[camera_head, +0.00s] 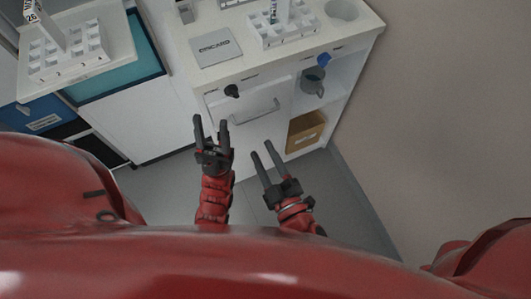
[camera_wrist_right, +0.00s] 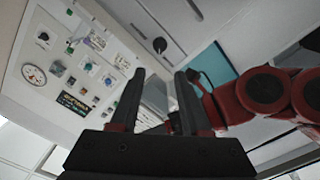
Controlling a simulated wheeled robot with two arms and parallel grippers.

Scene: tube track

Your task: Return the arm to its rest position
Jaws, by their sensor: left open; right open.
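My left gripper (camera_head: 211,133) is open and empty, in front of the white cabinet (camera_head: 268,131) below the counter. My right gripper (camera_head: 262,158) is open and empty, to the right of the left one and a little lower in the head view. Its two dark fingers (camera_wrist_right: 154,85) stand apart in the right wrist view with nothing between them. Both grippers are apart from the cabinet in the picture, but their exact distance from it I cannot tell.
The counter (camera_head: 180,48) holds a white tube rack (camera_head: 285,36) and a grey square plate (camera_head: 216,47). Another rack (camera_head: 68,54) stands on the left surface. A box (camera_head: 304,131) sits on the lower shelf. A wall (camera_head: 440,110) is at the right.

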